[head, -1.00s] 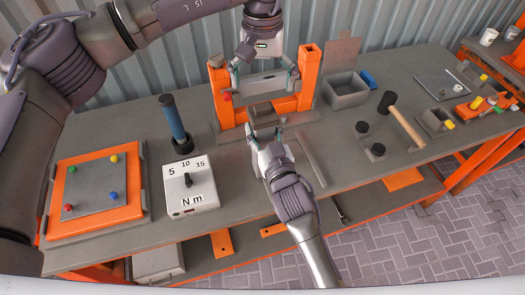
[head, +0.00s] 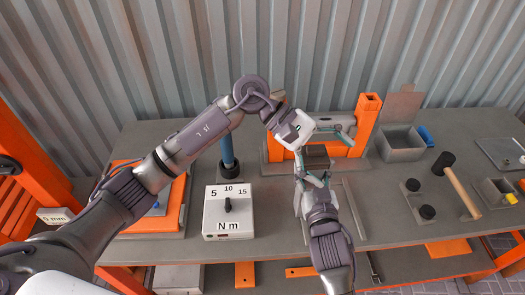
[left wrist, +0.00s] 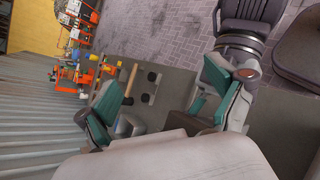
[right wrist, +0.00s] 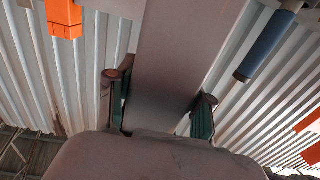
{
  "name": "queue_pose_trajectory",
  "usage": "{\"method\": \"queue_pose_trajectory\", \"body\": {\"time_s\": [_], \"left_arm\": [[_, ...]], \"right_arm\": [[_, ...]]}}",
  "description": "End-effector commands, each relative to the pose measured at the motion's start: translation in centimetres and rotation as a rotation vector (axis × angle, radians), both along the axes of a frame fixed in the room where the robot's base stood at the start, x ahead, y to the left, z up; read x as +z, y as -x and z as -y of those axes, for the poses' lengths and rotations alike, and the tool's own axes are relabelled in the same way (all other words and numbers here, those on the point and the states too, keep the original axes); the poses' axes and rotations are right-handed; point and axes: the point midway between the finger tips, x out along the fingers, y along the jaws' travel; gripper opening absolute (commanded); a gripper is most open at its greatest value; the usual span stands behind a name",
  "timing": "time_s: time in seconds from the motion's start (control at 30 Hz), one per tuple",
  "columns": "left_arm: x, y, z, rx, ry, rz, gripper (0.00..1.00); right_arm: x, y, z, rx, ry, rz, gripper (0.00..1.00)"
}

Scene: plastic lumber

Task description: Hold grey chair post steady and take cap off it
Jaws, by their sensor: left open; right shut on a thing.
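The grey chair post (right wrist: 172,60) runs between the fingers of my right gripper (right wrist: 157,88) in the right wrist view, touched on both sides. In the head view my right gripper (head: 313,176) reaches it from the front. A dark block (head: 317,154), seemingly the cap on the post's top, shows just beyond its fingers and also in the left wrist view (left wrist: 190,122). My left gripper (head: 326,146) is open and empty at the block, one finger beyond it and one near my right fingers. I cannot tell whether it touches the cap. The post's lower part is hidden.
An orange fixture (head: 367,112) stands close behind the post. A blue-handled tool (head: 227,150) and a torque box (head: 228,222) are to the left. A grey bin (head: 402,147), dark knobs (head: 426,212) and a mallet (head: 444,163) are to the right.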

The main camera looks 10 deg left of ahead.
Motion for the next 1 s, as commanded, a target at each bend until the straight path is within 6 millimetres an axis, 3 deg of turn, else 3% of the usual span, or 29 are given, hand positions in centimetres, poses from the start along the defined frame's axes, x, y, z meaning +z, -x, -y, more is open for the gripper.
{"method": "queue_pose_trajectory", "body": {"time_s": [0.4,0.6,0.77,1.0], "left_arm": [[-2.1,-1.4,-10.7,0.548,0.374,-0.498,0.94],[-2.7,-1.5,-14.2,0.674,0.447,-0.599,0.94],[-2.7,-1.7,-14.4,0.7,0.464,-0.62,0.94],[-2.9,-2.9,-10.8,0.698,0.466,-0.619,0.94]], "right_arm": [[-0.1,0.0,0.0,0.0,0.001,-0.003,0.0],[-0.1,0.0,0.0,0.0,0.001,-0.003,0.0],[-0.2,0.0,0.0,0.0,0.0,-0.003,0.0],[-0.1,0.0,0.0,0.0,0.0,-0.004,0.0]]}}
